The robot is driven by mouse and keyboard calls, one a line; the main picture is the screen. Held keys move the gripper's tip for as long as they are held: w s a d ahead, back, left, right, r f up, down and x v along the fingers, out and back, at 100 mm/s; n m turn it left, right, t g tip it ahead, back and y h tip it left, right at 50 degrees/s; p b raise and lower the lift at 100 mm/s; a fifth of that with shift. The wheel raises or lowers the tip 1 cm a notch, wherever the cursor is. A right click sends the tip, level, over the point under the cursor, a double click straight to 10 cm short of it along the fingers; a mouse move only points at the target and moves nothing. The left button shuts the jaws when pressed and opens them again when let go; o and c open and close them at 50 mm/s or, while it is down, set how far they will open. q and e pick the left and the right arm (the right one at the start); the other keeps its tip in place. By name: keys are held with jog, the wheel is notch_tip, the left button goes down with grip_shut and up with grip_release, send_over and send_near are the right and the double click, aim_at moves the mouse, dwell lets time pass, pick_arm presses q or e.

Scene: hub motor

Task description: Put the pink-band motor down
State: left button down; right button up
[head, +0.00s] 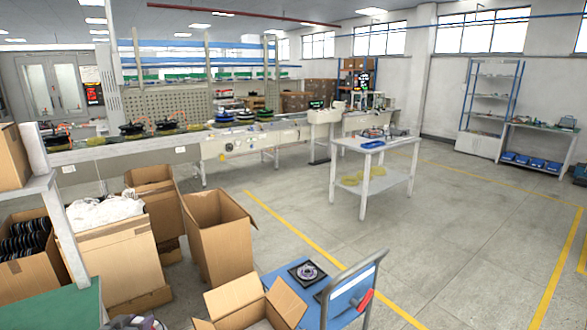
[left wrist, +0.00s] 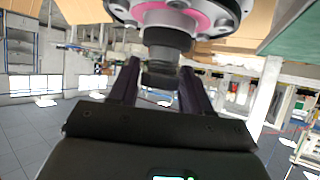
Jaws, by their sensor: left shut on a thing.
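The pink-band motor (left wrist: 185,22) fills the top of the left wrist view, a grey flanged disc with a pink ring and a dark shaft. My left gripper (left wrist: 160,76) is shut on the shaft, one finger on each side. In the head view, my left gripper (head: 132,322) shows only partly at the bottom edge, beside the green-topped surface; the motor is hard to make out there. My right gripper is not in view.
A blue cart (head: 345,302) with a metal handle carries a black square holder (head: 307,271) with a round part. Open cardboard boxes (head: 215,235) stand at the left and front. A green-topped surface (head: 75,308) lies at bottom left. Floor right of the cart is clear.

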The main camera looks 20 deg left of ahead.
pick_arm(q)
jog(key=s+d+r+m+h, duration=0.1)
jog(key=s+d, duration=0.1)
jog(key=d, duration=1.1)
jog(key=s+d+r+m+h, duration=0.2)
jog(key=s+d, duration=0.1)
jog(key=d, duration=0.9)
jog(key=s+d+r+m+h, duration=0.1)
jog(key=s+d, duration=0.1)
jog(key=d, duration=1.1)
notch_tip(320, 180, up, 28)
jog(key=s+p, duration=0.2)
jog(key=p, duration=3.6)
jog(key=shift+r+t, duration=0.25)
jog(key=shift+t, duration=0.05)
jog(key=shift+a, duration=0.1)
